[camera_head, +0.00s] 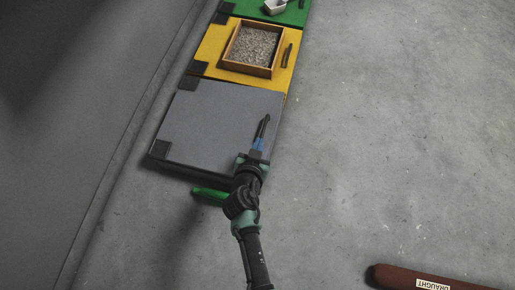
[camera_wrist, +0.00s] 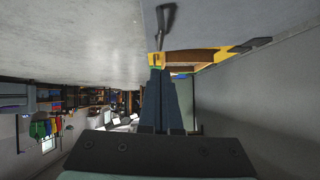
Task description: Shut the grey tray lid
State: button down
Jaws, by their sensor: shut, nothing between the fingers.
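The grey tray lid (camera_head: 215,118) lies nearly flat at the near end of a row of coloured lids, with dark hinge blocks at its left side. I cannot tell whether it is fully down. A dark bar handle (camera_head: 264,126) is on its right part; it also shows at the top of the wrist view (camera_wrist: 165,20). My gripper (camera_head: 258,144) is over the lid's right near corner, beside the near end of the handle. Its blue fingers (camera_wrist: 160,72) are together and empty. Whether the fingertips touch the lid is unclear.
Behind it is a yellow lid (camera_head: 213,52) bearing a wooden box of gravel (camera_head: 252,47), then a green lid (camera_head: 293,14) with a small pale container. A green bar (camera_head: 209,193) shows near the grey lid's front edge. A brown draught roll (camera_head: 400,277) lies lower right. Floor right is clear.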

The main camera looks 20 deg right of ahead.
aim_at(265, 144)
jog(key=w+f+b, duration=0.1)
jog(key=w+d+f+b, duration=0.1)
jog(key=f, duration=0.1)
jog(key=w+f+b, duration=0.1)
jog(key=f, duration=0.1)
jog(key=shift+w+d, duration=0.1)
jog(key=shift+d, duration=0.2)
jog(key=shift+w+f+b, duration=0.15)
jog(key=shift+f+b, duration=0.4)
jog(key=shift+f, duration=0.05)
jog(key=shift+f, duration=0.1)
jog(key=f+b, duration=0.3)
jog(key=d+f+b, duration=0.1)
jog(key=b, duration=0.1)
jog(key=shift+s+f, duration=0.4)
jog(key=shift+d, duration=0.1)
jog(key=shift+d+r, duration=0.1)
jog(key=shift+r, duration=0.05)
